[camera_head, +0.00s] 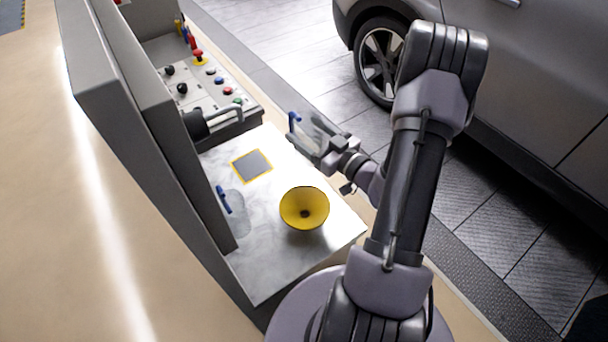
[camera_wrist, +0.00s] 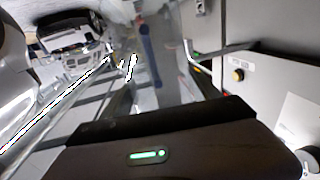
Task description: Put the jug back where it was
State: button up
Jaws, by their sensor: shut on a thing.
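My gripper (camera_head: 328,148) is shut on a clear jug (camera_head: 313,130) with a blue handle. It holds the jug above the far right edge of the worktop, on the side toward the car. In the wrist view the clear jug (camera_wrist: 172,60) is blurred, with its blue handle upright in the middle. A grey square with a yellow border (camera_head: 251,167) lies bare on the worktop, left of and below the held jug. A second clear jug (camera_head: 236,222) with a blue handle stands at the worktop's left, by the grey panel. I cannot tell how full either jug is.
A yellow funnel (camera_head: 304,208) stands on the worktop (camera_head: 262,275) between the second jug and my arm. A control panel (camera_head: 218,85) with knobs and buttons and a grey upright wall (camera_head: 150,130) border the worktop. A car (camera_head: 545,70) stands to the right.

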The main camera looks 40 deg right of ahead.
notch_tip(320, 180, down, 11)
jog(key=b, duration=0.3)
jog(key=shift+w+d+b, duration=0.1)
jog(key=shift+w+b, duration=0.05)
jog(key=shift+b, duration=0.2)
jog(key=w, duration=0.1)
jog(key=w+f+b, duration=0.1)
jog(key=w+b, duration=0.1)
jog(key=w, duration=0.1)
jog(key=shift+a+f, duration=0.2)
jog(key=shift+a, duration=0.05)
jog(key=o, duration=2)
